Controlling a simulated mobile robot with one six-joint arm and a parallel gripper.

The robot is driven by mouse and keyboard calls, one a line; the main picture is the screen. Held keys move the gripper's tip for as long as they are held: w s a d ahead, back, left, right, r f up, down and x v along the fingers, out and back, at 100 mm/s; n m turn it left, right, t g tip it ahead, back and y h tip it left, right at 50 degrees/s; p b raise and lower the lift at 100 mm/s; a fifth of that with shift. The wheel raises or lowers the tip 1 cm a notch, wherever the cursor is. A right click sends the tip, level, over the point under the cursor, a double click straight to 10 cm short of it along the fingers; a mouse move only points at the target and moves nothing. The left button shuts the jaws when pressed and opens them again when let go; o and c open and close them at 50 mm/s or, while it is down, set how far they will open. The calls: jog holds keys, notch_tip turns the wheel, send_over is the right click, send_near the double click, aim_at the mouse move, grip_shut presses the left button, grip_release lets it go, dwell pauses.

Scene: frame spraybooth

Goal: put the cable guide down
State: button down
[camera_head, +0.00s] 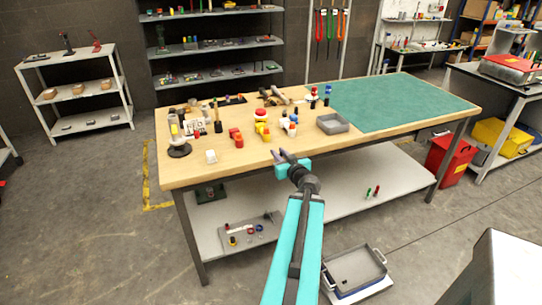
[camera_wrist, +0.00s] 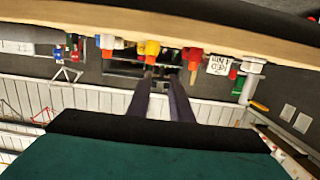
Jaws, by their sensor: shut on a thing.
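My gripper (camera_head: 279,153) is at the front edge of the wooden workbench (camera_head: 225,171) in the head view, near its middle. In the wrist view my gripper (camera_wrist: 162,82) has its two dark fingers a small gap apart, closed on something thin. I cannot make out the cable guide's shape or colour between them; the fingers hide most of it. The wrist picture is upside down, with the workbench edge (camera_wrist: 220,38) across the top and bench objects hanging below it. The held thing looks clear of the bench top.
The green mat (camera_head: 395,98) is bare. Bare wood shows between the card and the gripper.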

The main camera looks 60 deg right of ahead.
jog(key=shift+b+x, duration=0.8)
jog(key=shift+x, duration=0.05)
jog(key=shift+d+r+p+x, duration=0.1)
jog(key=shift+r+p+x, duration=0.05)
jog(key=shift+x, duration=1.5)
jog(key=shift+d+r+p+x, duration=0.1)
jog(key=shift+p+x, duration=0.05)
jog(key=shift+x, duration=1.55)
jog(key=shift+w+d, duration=0.1)
jog(key=shift+d, duration=0.1)
jog(key=shift+w+d+f, duration=0.15)
jog(key=shift+w+d, duration=0.05)
jog(key=shift+s+a+f+b, duration=0.1)
jog(key=shift+f+b, duration=0.2)
jog(key=shift+f, duration=1.35)
jog(key=shift+f, duration=0.15)
jog(key=c, duration=1.6)
grip_release()
